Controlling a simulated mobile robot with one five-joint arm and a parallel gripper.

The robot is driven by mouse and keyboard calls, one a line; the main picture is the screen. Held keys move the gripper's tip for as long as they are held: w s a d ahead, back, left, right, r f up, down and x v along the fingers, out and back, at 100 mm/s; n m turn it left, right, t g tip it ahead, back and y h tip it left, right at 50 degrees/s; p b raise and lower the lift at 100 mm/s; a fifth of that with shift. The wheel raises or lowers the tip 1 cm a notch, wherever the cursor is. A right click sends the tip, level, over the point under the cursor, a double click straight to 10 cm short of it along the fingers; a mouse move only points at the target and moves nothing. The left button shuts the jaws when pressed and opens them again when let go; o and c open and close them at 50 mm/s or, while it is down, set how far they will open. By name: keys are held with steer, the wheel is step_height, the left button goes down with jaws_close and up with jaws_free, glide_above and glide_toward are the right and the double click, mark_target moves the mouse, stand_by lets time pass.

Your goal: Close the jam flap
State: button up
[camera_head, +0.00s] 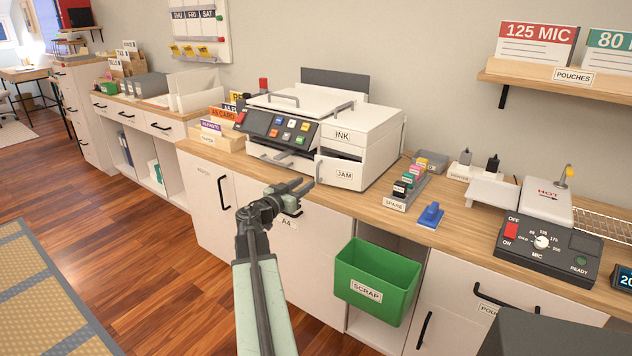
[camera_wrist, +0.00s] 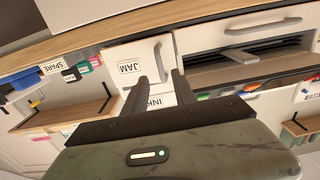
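The jam flap (camera_head: 330,171) is the white lower front panel of the printer (camera_head: 375,140), labelled JAM. It appears to stand ajar, with a dark gap along its top edge in the head view. In the wrist view the jam flap (camera_wrist: 117,54) is upside down, with a pale handle beside its label. My gripper (camera_head: 307,183) is just in front of the flap's left side. In the wrist view my gripper (camera_wrist: 160,82) has its two dark fingers apart, with nothing between them. I cannot tell whether a finger touches the flap.
The INK panel (camera_head: 342,136) is above the flap. A rack of coloured spares (camera_head: 409,186) and a blue item (camera_head: 431,214) stand right of the printer on the wooden counter (camera_head: 460,232). A green SCRAP bin (camera_head: 378,270) hangs below the counter front.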

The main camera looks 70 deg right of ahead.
mark_target(317, 175)
steer(key=x, duration=0.7)
steer(key=shift+d, duration=0.1)
jaws_close()
stand_by(1.1)
